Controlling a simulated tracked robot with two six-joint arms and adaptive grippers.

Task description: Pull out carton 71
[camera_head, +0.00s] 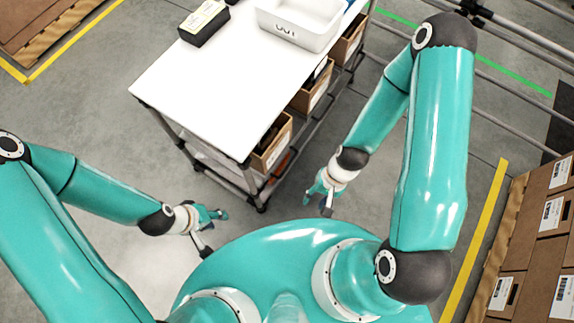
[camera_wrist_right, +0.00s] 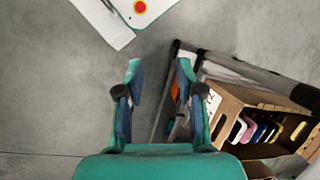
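Open brown cartons sit tilted on the shelf under the white table: a near one (camera_head: 276,152), a middle one (camera_head: 317,92) and a far one (camera_head: 350,40). In the right wrist view a carton (camera_wrist_right: 232,103) holding several colourful items has a white label, partly hidden by a finger; I cannot read its number for certain. My right gripper (camera_head: 317,203) is open and empty, apart from the cartons; its spread fingers also show in the right wrist view (camera_wrist_right: 160,75). My left gripper (camera_head: 212,232) is open and empty, left of the table's near corner.
The white table (camera_head: 210,95) carries a black box with a yellow top (camera_head: 204,22) and a white bin (camera_head: 298,24). Labelled cartons (camera_head: 540,235) are stacked at the right. Metal rails (camera_head: 510,75) run at the upper right.

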